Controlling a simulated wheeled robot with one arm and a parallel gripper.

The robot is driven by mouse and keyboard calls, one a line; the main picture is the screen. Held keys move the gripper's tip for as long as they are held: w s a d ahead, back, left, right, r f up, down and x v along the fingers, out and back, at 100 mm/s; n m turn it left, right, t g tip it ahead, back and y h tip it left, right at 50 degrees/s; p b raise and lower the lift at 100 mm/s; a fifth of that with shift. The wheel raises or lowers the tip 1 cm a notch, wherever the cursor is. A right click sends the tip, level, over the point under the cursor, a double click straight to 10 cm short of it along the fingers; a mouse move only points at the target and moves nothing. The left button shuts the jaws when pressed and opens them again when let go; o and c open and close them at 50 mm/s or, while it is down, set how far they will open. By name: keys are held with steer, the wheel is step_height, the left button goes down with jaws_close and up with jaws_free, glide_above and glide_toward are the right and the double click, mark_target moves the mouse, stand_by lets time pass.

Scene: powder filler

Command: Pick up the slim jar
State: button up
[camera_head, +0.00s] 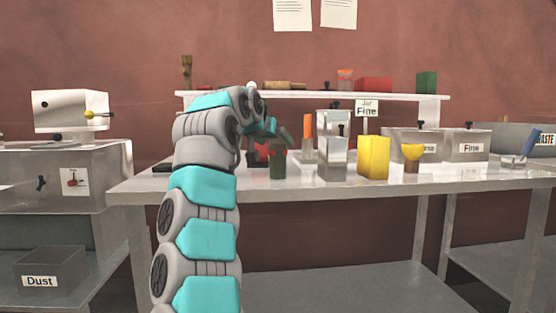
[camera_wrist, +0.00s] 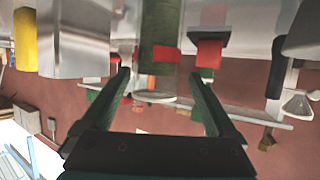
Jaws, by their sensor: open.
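A slim jar (camera_head: 278,160) with dark green contents and a red label stands near the front edge of the metal table. In the wrist view, which is upside down, the jar (camera_wrist: 159,48) shows a clear upper part and round top. My gripper (camera_head: 277,131) is just above or beside the jar in the head view. In the wrist view my gripper (camera_wrist: 160,76) is open, with the jar's top end showing between its two fingers. Nothing is visibly held. I cannot tell how deep the jar sits between them.
A red item (camera_wrist: 208,53) stands close beside the jar. A raised shelf (camera_head: 300,95) runs behind. Steel bins (camera_head: 466,148) sit farther right.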

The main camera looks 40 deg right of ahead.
steer(key=x, duration=0.2)
steer(key=p+x, duration=0.1)
steer(key=x, duration=0.1)
steer(key=shift+s+d+r, duration=0.15)
steer(key=shift+s+d, duration=0.05)
steer(key=shift+s, duration=0.05)
steer(key=shift+w+d+f, duration=0.2)
steer(key=shift+d+f, duration=0.05)
steer(key=shift+d, duration=0.05)
steer(key=shift+c, duration=0.4)
jaws_close()
